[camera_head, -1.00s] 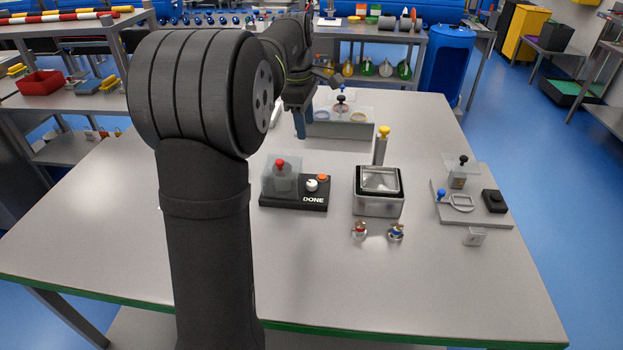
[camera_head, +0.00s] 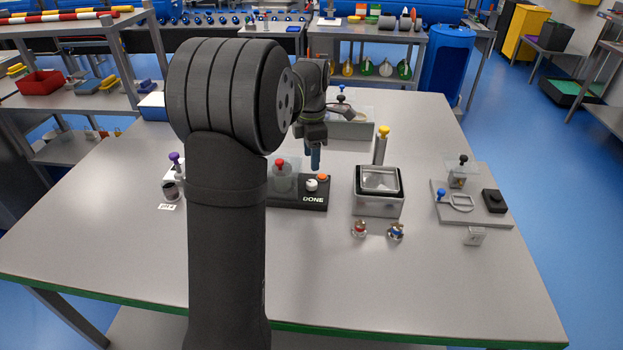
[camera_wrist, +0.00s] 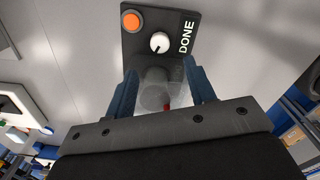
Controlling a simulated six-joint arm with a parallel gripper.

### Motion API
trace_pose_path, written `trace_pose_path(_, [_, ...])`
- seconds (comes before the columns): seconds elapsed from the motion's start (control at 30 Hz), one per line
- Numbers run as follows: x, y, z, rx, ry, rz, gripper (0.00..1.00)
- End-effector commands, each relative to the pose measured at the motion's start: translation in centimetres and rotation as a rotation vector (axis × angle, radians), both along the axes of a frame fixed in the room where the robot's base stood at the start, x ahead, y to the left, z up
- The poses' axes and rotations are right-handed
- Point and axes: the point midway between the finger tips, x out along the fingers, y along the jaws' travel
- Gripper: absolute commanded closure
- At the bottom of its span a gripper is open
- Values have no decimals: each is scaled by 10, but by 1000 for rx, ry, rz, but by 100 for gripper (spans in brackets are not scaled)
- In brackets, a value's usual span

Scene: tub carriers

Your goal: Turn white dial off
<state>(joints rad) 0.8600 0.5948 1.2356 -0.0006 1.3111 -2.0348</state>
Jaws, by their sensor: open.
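The white dial (camera_head: 312,185) sits on a black panel (camera_head: 300,204) marked DONE, beside an orange button (camera_head: 323,177). In the wrist view the white dial (camera_wrist: 159,42) shows a dark pointer mark, with the orange button (camera_wrist: 131,20) to its left. On the same panel stands a clear housing with a red knob (camera_head: 280,163). My gripper (camera_head: 314,160) is above and behind the panel, fingers pointing down, apart from the dial. In the wrist view its blue fingers (camera_wrist: 164,88) are apart with nothing held; the clear housing shows beyond them.
A metal tub (camera_head: 379,205) with a yellow-knobbed post (camera_head: 382,145) stands right of the panel. Two small valves (camera_head: 359,229) lie in front of it. A grey plate (camera_head: 473,212) with fittings is at the right. The front of the table is clear.

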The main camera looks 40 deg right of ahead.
Motion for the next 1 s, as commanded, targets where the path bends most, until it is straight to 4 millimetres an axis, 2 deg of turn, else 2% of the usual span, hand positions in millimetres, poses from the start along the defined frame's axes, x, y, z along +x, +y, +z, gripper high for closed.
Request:
trace_pose_path(0.03, [0,1,-13,4,4,0,50])
trace_pose_path(0.2, [0,0,-48,2,2,-1,50])
trace_pose_path(0.4, [0,0,-75,0,1,-1,50])
trace_pose_path(0.6, [0,0,-85,-1,0,-1,50])
trace_pose_path(0.83, [0,0,-86,-1,0,-1,50])
trace_pose_path(0.87, [0,0,-86,-1,0,-1,54])
trace_pose_path(1.0, [0,0,-86,-1,0,-1,81])
